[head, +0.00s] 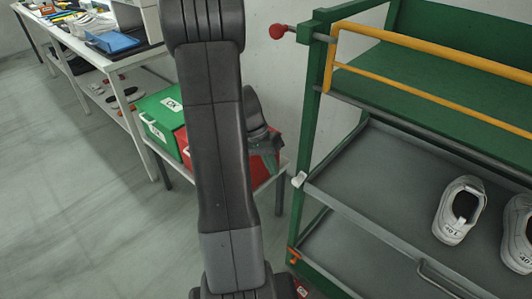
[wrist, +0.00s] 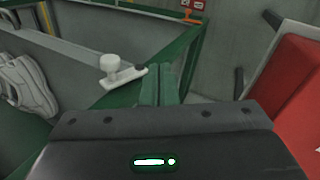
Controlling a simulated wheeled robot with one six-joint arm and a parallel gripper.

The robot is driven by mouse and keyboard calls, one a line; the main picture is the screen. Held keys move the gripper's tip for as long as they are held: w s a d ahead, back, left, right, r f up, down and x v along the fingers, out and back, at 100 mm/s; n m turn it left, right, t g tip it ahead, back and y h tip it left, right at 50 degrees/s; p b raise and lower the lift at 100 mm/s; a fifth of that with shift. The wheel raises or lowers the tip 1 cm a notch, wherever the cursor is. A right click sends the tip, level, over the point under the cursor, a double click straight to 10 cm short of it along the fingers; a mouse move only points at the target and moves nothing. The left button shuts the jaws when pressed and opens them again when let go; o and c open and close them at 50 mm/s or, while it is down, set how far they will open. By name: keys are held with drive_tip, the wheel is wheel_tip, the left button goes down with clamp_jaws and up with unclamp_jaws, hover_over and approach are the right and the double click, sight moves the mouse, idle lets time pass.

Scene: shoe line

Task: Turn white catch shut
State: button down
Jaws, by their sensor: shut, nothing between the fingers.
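The white catch (head: 299,179) sits on the green rack's corner post, at the end of the grey front bar of the middle shelf. In the wrist view the white catch (wrist: 118,72) has a round knob and a flat tab pointing right. My gripper (wrist: 160,80) is shut and empty. Its green fingertips are just right of the tab in the wrist view; I cannot tell whether they touch it. In the head view my gripper (head: 270,160) is left of the post, partly hidden by my arm.
The green rack (head: 308,125) has a yellow guard rail (head: 430,50) and a red knob (head: 277,31). White shoes (head: 459,210) stand on its grey shelf. Green (head: 160,115) and red (head: 262,172) crates are on a low table at left. An orange catch (wrist: 193,20) shows lower down.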

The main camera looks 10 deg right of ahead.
sight(296, 183)
drive_tip(key=shift+s+d, duration=1.5)
drive_tip(key=shift+d, duration=0.1)
